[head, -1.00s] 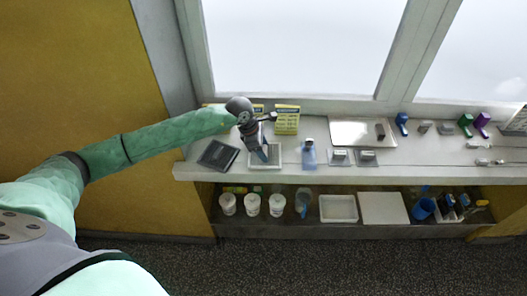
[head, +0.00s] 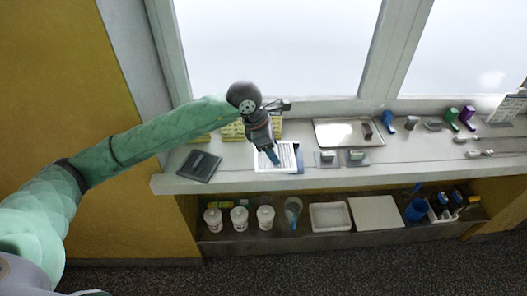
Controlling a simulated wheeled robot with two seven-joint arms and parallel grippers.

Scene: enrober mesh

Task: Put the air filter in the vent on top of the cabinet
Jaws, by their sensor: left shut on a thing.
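The air filter (head: 284,164), a flat white-framed panel with pale slats, is at my left gripper (head: 273,156) in the head view. The gripper comes down over its middle and is shut on it. The filter seems raised a little off the white shelf top, though its height is hard to judge. My right gripper is out of view. I see no vent and no cabinet top that I can identify.
A dark framed panel (head: 199,166) lies left of the filter on the shelf top (head: 229,163). Yellow cards (head: 233,132) stand behind. A metal tray (head: 349,133) and small tools lie to the right. The floor in front is clear.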

